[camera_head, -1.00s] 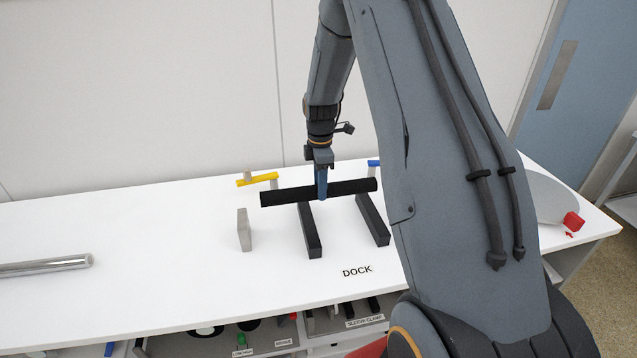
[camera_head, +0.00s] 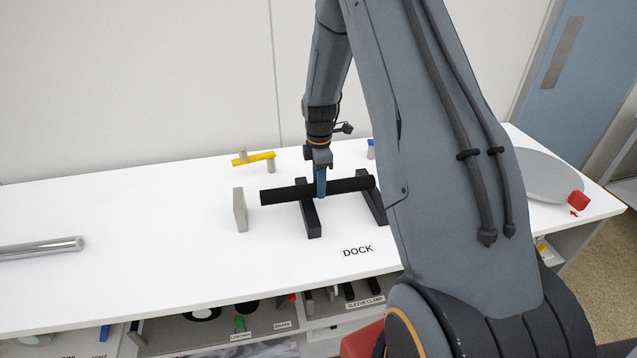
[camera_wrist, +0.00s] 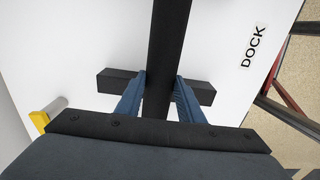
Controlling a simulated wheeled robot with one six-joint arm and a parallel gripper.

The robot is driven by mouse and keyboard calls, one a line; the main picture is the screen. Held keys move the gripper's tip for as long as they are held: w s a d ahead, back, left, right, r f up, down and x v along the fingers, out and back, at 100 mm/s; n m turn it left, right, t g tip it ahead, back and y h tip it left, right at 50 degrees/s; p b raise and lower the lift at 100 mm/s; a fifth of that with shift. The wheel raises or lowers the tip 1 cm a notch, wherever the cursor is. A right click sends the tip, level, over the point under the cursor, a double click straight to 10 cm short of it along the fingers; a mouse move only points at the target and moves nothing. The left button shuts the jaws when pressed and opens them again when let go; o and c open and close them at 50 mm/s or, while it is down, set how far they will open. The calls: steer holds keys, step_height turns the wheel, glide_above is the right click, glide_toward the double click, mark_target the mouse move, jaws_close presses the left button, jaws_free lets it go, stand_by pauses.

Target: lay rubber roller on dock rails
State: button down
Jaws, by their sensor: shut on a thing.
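The black rubber roller (camera_head: 285,194) lies level across the dock area in the head view. My gripper (camera_head: 320,190) is shut on it near its middle, with blue fingers on both sides. The two black dock rails, a near-left one (camera_head: 311,217) and a right one (camera_head: 372,203), run under the roller. In the wrist view the roller (camera_wrist: 168,45) passes between my fingers (camera_wrist: 158,98) and crosses a rail (camera_wrist: 118,80). I cannot tell whether the roller touches the rails. My arm hides part of the area to the right.
A grey upright plate (camera_head: 240,210) stands left of the roller. A yellow bar on posts (camera_head: 255,159) is behind it. A shiny metal roller (camera_head: 40,248) lies far left. A red block (camera_head: 579,200) sits at the right. The white table between the metal roller and grey plate is clear.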

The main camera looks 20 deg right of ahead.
steer(key=shift+f, duration=0.5)
stand_by(0.4)
steer(key=shift+c, duration=0.8)
jaws_free()
steer(key=shift+f, duration=0.1)
steer(key=shift+o, duration=0.8)
steer(key=shift+r+p, duration=2.45)
steer(key=shift+r, duration=2.6)
